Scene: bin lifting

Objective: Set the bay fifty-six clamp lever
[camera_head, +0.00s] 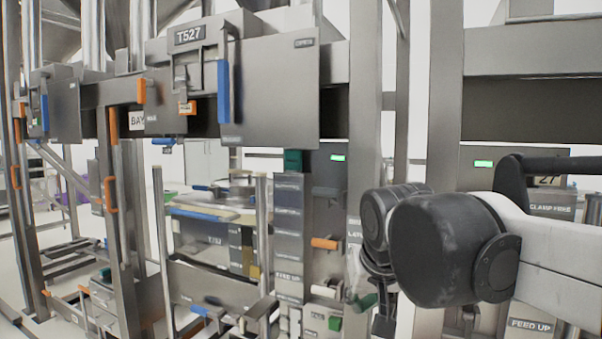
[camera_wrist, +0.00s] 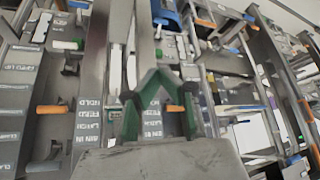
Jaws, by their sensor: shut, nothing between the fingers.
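No sign reading fifty-six is legible, so I cannot tell which lever is the bay fifty-six clamp lever. In the wrist view, an orange-handled lever (camera_wrist: 52,109) sticks out on the left, and another orange handle (camera_wrist: 175,108) shows behind my green fingers. My gripper (camera_wrist: 156,78) is shut and empty, its fingertips together in front of a grey labelled column. In the head view an orange lever (camera_head: 325,243) stands out from a grey post, left of my wrist. There my gripper is mostly hidden behind my dark wrist. I see no clear contact with any lever.
A grey box marked T527 (camera_head: 190,36) with a blue handle (camera_head: 223,92) hangs on the upper beam. A column of labelled plates (camera_head: 289,225) stands left of my wrist. A right panel (camera_head: 550,206) reads CLAMP FEED. Green lamps glow on two panels. Posts crowd the space.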

